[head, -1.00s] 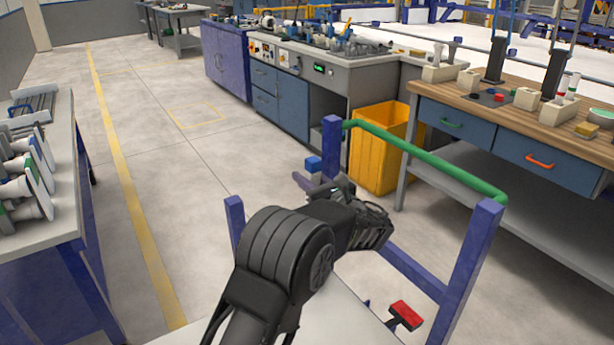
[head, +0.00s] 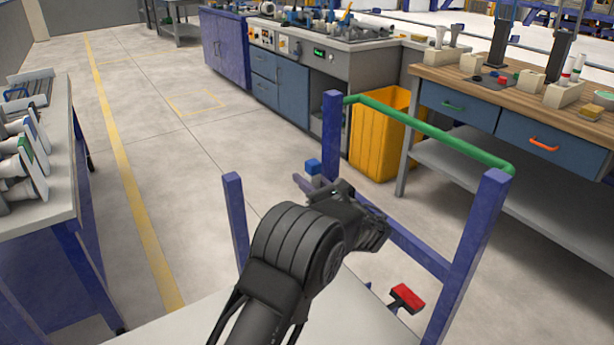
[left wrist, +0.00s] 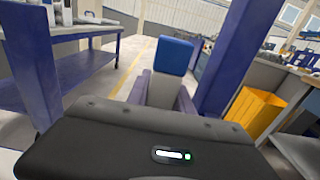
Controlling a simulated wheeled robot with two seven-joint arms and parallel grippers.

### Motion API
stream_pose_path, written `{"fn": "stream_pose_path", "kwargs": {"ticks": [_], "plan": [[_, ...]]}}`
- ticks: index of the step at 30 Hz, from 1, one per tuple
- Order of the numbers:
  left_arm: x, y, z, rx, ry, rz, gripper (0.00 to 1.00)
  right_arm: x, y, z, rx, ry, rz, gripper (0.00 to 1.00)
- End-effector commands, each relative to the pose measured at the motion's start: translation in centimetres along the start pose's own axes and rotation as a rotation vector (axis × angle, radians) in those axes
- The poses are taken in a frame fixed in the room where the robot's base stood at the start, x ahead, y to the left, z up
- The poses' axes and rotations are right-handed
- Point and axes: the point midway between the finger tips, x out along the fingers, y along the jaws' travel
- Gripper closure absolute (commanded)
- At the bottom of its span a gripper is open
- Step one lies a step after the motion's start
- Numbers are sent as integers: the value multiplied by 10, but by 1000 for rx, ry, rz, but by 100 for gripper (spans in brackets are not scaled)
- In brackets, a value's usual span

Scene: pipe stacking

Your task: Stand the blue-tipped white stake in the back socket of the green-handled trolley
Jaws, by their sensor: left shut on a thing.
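The white stake with a blue tip (head: 313,166) is mostly hidden behind my left gripper in the head view. In the left wrist view its blue end (left wrist: 174,55) and white body (left wrist: 161,91) stand roughly upright between the fingers. My left gripper (head: 311,185) is shut on it, among the posts of the trolley. The trolley has purple-blue posts (head: 470,260) and a green handle (head: 430,131). Its back socket and the stake's lower end cannot be made out. My right gripper is not in view.
A yellow bin (head: 379,140) stands behind the trolley. A wooden-topped bench (head: 440,77) with drawers is at the right. A grey-topped table (head: 58,185) holding parts is at the left. A red-topped piece (head: 407,297) is low inside the trolley frame. Floor is clear at the left.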

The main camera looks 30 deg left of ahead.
Motion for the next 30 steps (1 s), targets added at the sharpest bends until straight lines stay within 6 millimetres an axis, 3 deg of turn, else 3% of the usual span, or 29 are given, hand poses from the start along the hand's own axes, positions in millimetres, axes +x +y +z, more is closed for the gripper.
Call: {"fn": "stream_pose_path", "kwargs": {"ticks": [15, 16, 24, 30], "plan": [[0, 0, -5, -2, -2, 0, 100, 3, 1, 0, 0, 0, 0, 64], [0, 0, -5, -2, -2, 0, 71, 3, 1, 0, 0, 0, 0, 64], [0, 0, -6, -1, -1, 0, 49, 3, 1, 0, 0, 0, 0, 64], [0, 0, -6, -1, 0, 0, 48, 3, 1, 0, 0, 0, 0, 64]]}}
